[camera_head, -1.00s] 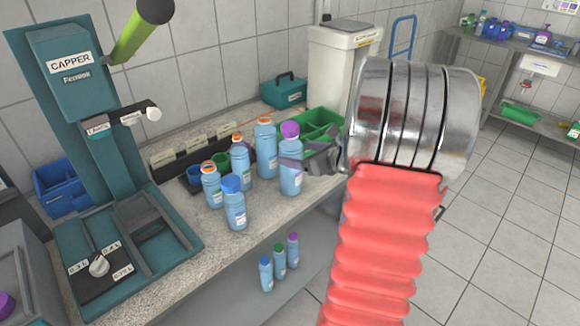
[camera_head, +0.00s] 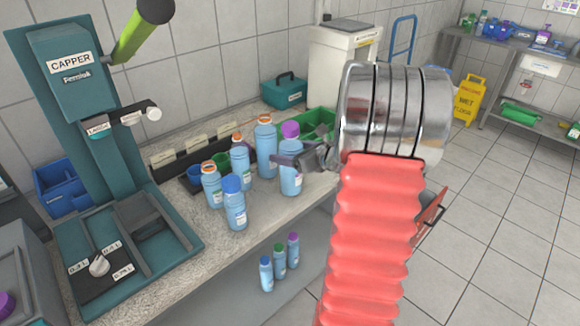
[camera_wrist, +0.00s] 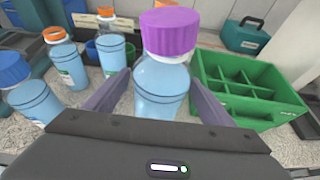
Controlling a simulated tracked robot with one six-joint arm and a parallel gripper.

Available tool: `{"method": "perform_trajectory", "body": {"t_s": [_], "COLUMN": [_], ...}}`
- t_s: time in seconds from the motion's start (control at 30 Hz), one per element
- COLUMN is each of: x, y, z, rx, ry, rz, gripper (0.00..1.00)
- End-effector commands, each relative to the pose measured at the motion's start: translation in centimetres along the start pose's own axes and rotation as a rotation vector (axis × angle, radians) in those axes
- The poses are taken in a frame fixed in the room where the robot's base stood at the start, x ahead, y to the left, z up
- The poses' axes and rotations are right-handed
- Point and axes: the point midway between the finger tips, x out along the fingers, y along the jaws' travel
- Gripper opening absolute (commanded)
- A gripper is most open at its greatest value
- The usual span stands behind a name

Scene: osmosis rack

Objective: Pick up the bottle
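A light blue bottle with a purple cap (camera_head: 291,181) stands upright on the counter at the right end of a group of bottles. In the wrist view the purple-capped bottle (camera_wrist: 163,85) is in the middle, between the two fingers of my gripper (camera_wrist: 160,98). In the head view my gripper (camera_head: 290,160) reaches from the right to the bottle's upper part. The fingers are apart, one on each side of the bottle. Whether they touch it is hard to tell.
Several other blue bottles with orange or blue caps (camera_head: 235,205) stand close on the left. A green divided crate (camera_wrist: 245,88) is to the right. The capper machine (camera_head: 80,120) is at the left. A teal box (camera_head: 284,92) sits behind. Small bottles (camera_head: 279,263) stand on the lower shelf.

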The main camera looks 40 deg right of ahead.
Motion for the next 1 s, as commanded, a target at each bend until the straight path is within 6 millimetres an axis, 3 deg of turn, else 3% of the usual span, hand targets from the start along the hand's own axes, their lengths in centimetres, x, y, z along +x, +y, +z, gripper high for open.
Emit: {"method": "perform_trajectory", "body": {"t_s": [1.0], "x": [-0.04], "y": [-0.04], "z": [-0.02], "rx": [0.000], "ry": [0.000], "rz": [-0.001], "gripper": [0.05]}}
